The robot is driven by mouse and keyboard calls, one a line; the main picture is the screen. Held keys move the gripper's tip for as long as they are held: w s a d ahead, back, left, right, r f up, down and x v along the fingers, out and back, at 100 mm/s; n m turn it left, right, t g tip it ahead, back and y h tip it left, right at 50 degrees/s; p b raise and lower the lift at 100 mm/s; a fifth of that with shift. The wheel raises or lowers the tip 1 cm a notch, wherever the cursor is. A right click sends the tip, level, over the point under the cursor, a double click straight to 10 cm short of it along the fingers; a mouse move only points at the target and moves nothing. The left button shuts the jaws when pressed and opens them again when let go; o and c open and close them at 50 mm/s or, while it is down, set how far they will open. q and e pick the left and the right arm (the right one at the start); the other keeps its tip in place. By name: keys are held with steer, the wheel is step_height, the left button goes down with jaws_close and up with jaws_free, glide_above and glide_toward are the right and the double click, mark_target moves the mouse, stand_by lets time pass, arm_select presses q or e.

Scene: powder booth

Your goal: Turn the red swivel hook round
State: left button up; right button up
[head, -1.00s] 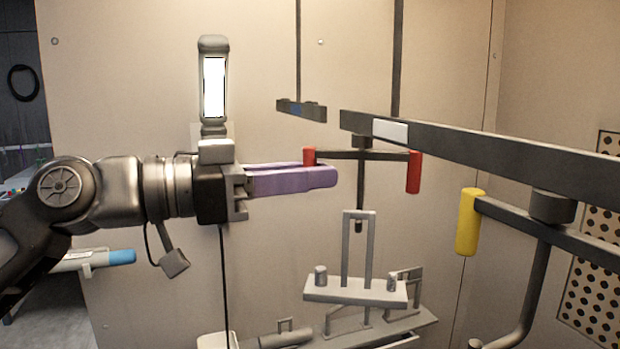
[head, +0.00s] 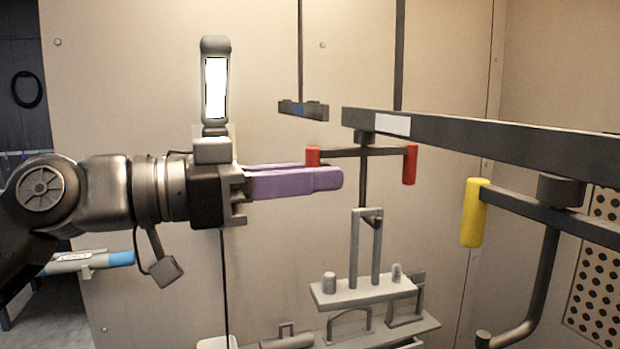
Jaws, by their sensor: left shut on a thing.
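The red swivel hook hangs under the dark overhead beam, with a dark crossbar (head: 370,152) and a red grip at each end. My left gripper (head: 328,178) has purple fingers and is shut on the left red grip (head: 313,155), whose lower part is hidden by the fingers. The right red grip (head: 410,164) is free. A grey rack (head: 350,296) with small upright pegs hangs from the hook by a looped frame and sits turned at an angle. My right gripper is not in view.
The dark beam (head: 480,143) runs across the upper right. A second hanger with a yellow grip (head: 474,213) hangs at right, nearer to me. A grey ledge with handles (head: 400,331) lies below the rack.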

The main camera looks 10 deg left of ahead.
arm_select(q)
steer(key=shift+s+d+f+b, duration=0.1)
steer(key=shift+s+d+b, duration=0.25)
steer(key=shift+s, duration=0.2)
steer(key=shift+o, duration=0.2)
steer(key=shift+s+d, duration=0.1)
steer(key=shift+s+d+b, duration=0.35)
steer(key=shift+s+d, duration=0.1)
steer(key=shift+d, duration=0.1)
steer(key=shift+s+d, duration=0.15)
steer(key=shift+d, duration=0.1)
steer(key=shift+c, duration=0.2)
